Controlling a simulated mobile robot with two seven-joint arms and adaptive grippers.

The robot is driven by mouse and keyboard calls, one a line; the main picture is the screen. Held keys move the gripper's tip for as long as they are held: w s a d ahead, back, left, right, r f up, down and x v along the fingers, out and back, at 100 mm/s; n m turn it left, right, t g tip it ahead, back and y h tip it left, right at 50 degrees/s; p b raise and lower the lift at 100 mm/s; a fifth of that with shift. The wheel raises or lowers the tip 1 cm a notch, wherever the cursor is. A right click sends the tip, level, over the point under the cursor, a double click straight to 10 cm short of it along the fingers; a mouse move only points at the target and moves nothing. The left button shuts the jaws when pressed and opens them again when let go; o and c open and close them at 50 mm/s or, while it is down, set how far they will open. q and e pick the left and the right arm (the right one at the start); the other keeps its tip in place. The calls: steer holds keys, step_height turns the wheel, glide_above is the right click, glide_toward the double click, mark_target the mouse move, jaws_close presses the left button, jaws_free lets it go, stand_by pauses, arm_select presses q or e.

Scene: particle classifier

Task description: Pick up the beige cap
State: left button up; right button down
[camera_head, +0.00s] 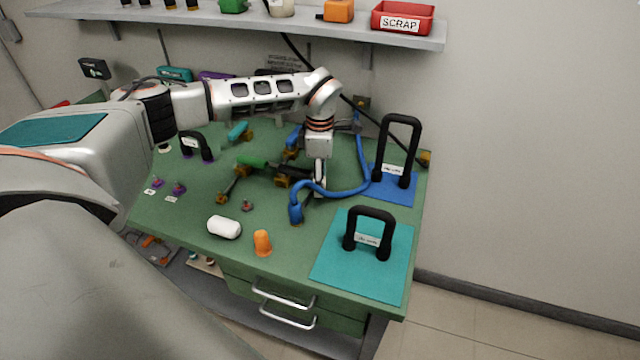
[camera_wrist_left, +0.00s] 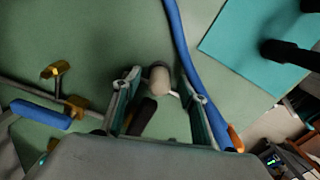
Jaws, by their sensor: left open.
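The beige cap (camera_wrist_left: 160,80) is a small rounded piece in the left wrist view, between and slightly beyond my left fingertips. I cannot tell whether the fingers touch it. My left gripper (camera_wrist_left: 158,88) is open, one finger on each side of the cap. In the head view my left gripper (camera_head: 319,188) points down at the middle of the green table. I cannot make out the cap there, where the gripper and nearby tools crowd the spot. My right gripper is not in view.
A blue hose (camera_head: 350,191) curves close to the gripper's right. A dark tool (camera_wrist_left: 141,117) lies between the fingers. A white cylinder (camera_head: 224,227) and an orange piece (camera_head: 262,243) stand toward the front edge. A teal mat (camera_head: 334,274) with a black handle (camera_head: 370,216) lies right.

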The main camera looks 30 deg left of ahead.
arm_select(q)
steer(key=shift+f, duration=0.45)
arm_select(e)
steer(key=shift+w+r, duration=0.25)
arm_select(q)
steer(key=c, duration=1)
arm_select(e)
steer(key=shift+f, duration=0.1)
